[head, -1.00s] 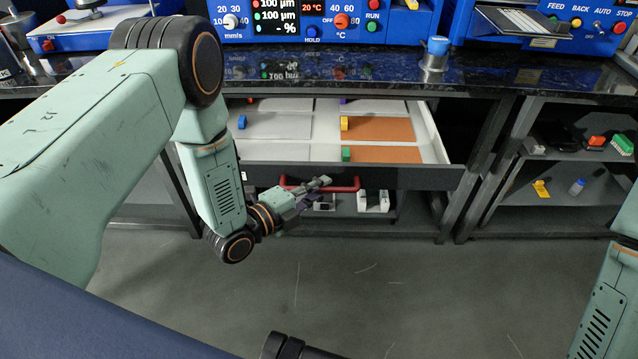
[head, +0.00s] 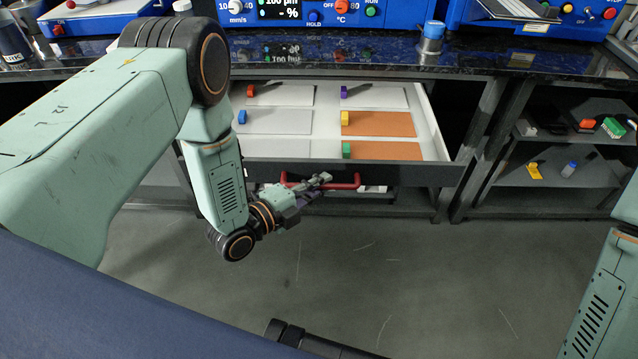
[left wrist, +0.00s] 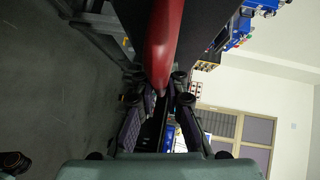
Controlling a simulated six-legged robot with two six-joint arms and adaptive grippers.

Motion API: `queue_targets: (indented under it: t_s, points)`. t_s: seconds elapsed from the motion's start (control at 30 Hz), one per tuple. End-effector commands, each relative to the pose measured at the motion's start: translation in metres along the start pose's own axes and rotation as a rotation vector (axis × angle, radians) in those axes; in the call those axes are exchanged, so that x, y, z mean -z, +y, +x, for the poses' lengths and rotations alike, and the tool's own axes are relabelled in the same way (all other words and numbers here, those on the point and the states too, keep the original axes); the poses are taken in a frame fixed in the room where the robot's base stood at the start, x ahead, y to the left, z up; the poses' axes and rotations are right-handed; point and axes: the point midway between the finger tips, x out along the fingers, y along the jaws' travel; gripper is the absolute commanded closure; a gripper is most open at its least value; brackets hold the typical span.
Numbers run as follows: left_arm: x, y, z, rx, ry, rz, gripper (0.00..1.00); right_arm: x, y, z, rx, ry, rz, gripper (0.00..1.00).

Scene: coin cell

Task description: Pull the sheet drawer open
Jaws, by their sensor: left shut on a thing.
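The sheet drawer (head: 434,147) is pulled out under the dark bench top. Its white compartments hold grey sheets (head: 278,121) and orange sheets (head: 378,124), with small coloured blocks at their edges. Its red handle (head: 345,185) is on the dark front panel. My left gripper (head: 318,181) is shut on the handle, just in front of the panel. In the left wrist view the red handle (left wrist: 164,45) runs down between the two fingers. My right gripper is not in view; only part of my right arm shows at the right edge.
Blue machines (head: 335,12) and a blue-capped jar (head: 431,38) stand on the bench top (head: 380,62). An open shelf (head: 545,170) at the right holds small coloured items. The floor (head: 400,270) in front of the drawer is clear.

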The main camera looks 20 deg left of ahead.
Motion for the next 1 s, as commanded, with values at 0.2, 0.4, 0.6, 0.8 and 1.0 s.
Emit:
queue_targets:
  t_s: [0.2,0.4,0.6,0.8,1.0]
  points:
    - [0.0,-0.001,0.0,0.002,-0.001,0.0,1.0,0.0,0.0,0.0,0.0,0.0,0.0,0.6]
    - [0.0,-0.001,0.0,0.003,-0.001,0.0,1.0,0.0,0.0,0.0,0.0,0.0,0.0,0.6]
    - [0.001,0.0,-0.001,0.002,0.0,0.0,0.78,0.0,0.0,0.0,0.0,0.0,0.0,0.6]
    - [0.002,0.001,-0.002,0.0,0.0,0.0,0.78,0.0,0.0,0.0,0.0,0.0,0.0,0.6]
    - [0.0,0.001,-0.019,-0.001,-0.004,-0.003,0.78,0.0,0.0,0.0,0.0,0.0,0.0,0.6]
